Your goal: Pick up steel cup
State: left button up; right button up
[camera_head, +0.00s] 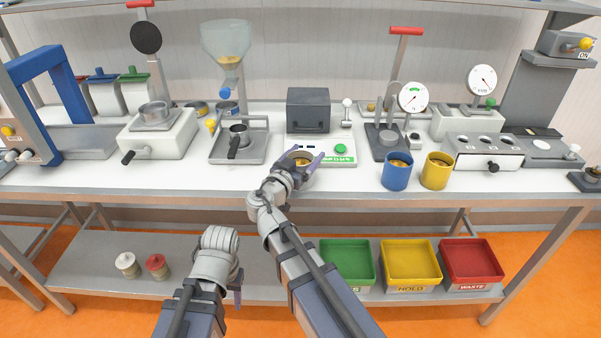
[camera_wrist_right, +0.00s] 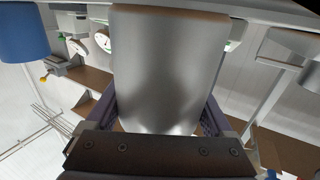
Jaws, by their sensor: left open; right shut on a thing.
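The steel cup (camera_head: 302,157) is at the front edge of the bench, in front of the digital scale, with something golden-brown inside. My right gripper (camera_head: 305,163) is shut around its sides. In the right wrist view the grey cup (camera_wrist_right: 168,70) fills the middle, between the two fingers (camera_wrist_right: 165,122). I cannot tell whether its base touches the bench. My left gripper (camera_head: 237,290) hangs open in front of the bench, below its top, away from the cup; its fingers are partly hidden by its own wrist.
A blue cup (camera_head: 397,172) and a yellow cup (camera_head: 436,171) stand to the right. The scale (camera_head: 322,150) with a dark box (camera_head: 308,110) is behind. A tray (camera_head: 238,148) with a portafilter-like tool is left. Green, yellow and red bins (camera_head: 470,262) sit on the lower shelf.

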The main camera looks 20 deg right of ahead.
jog(key=c, duration=0.5)
pick_arm(q)
jog(key=shift+r, duration=0.1)
pick_arm(e)
jog(key=shift+r, duration=0.1)
jog(key=shift+c, duration=0.2)
